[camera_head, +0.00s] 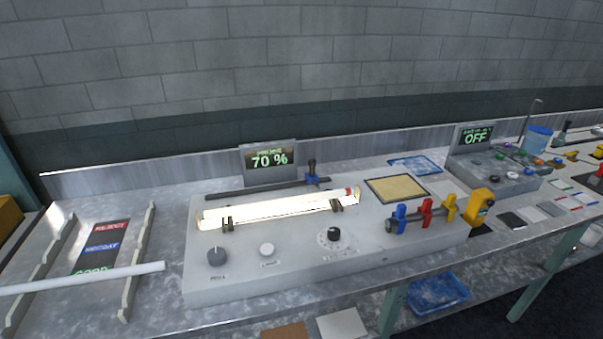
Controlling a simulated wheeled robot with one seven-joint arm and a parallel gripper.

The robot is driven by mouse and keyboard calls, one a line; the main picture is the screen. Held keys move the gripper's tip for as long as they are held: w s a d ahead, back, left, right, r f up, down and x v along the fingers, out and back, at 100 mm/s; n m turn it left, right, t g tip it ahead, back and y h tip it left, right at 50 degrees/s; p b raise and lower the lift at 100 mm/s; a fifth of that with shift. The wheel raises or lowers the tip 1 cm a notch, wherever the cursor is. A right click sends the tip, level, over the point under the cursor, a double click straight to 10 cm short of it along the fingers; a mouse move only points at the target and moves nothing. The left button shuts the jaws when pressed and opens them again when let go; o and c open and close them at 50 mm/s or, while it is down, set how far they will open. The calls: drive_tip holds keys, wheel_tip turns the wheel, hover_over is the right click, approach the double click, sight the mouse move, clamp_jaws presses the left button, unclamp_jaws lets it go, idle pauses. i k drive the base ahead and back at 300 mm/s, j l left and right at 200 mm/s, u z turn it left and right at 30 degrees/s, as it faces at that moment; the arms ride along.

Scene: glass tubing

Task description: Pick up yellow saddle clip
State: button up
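A small dull-yellow clip (447,206) stands at the right end of a row of coloured clips on the grey console's right part. A red clip (425,211) and a blue clip (400,215) stand to its left, and a thin brownish bar seems to run through the row. A larger bright yellow block (479,206) with a dark face stands just right of the dull-yellow clip, close to it or touching; I cannot tell which. My gripper is not in view.
The console (300,262) carries knobs, a glowing trough (275,211), a tan pad (397,188) and a display reading 70 % (269,162). A white tube (90,278) lies across rails at left. A second display reads OFF (475,137). Clutter fills the far right bench.

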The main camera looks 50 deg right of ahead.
sight(451, 198)
drive_tip(key=z, duration=1.6)
